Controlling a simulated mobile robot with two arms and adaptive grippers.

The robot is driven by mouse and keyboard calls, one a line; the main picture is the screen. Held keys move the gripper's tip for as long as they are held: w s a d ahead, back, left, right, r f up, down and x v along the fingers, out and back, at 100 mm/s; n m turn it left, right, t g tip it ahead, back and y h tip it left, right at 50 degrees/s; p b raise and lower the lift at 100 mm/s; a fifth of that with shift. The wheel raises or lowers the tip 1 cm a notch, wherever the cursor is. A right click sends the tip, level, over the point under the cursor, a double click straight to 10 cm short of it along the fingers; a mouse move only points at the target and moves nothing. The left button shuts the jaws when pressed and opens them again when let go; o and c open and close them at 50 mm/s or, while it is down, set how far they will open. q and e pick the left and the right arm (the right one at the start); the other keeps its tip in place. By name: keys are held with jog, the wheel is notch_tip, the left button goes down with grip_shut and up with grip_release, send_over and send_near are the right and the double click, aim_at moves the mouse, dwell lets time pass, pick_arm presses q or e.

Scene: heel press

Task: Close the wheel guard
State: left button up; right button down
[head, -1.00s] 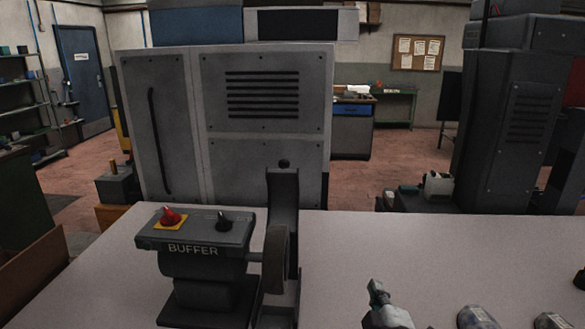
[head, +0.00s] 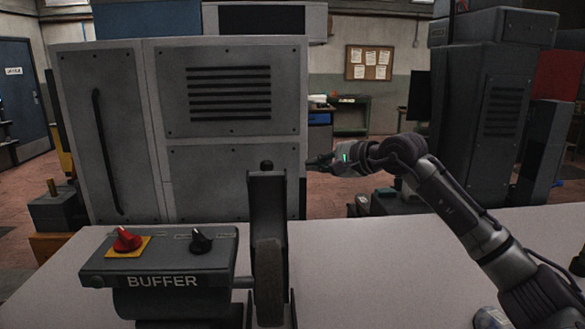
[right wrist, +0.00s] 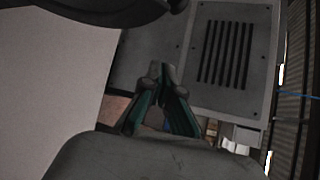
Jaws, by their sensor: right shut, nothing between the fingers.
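The buffer (head: 160,275) stands on the table at the front left, with a red knob and a black knob on top. Its wheel (head: 268,278) is on the right end. The wheel guard (head: 266,200) is a dark upright plate with a round knob (head: 267,166) on top; it stands raised behind the wheel, leaving the wheel exposed. My right gripper (head: 312,161) is shut and empty, to the right of the guard's knob at about its height, apart from it in the picture. Its fingers also show in the right wrist view (right wrist: 161,82). My left gripper is out of view.
A large grey cabinet (head: 232,150) with vents stands behind the buffer. A dark machine (head: 485,120) stands at the back right.

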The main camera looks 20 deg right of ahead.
jog(key=w+a+f+p, duration=0.1)
jog(key=w+a+p, duration=0.3)
jog(key=a+p, duration=0.2)
jog(key=shift+w+a+f, duration=0.3)
jog(key=shift+w+a, duration=0.05)
jog(key=shift+a, duration=0.35)
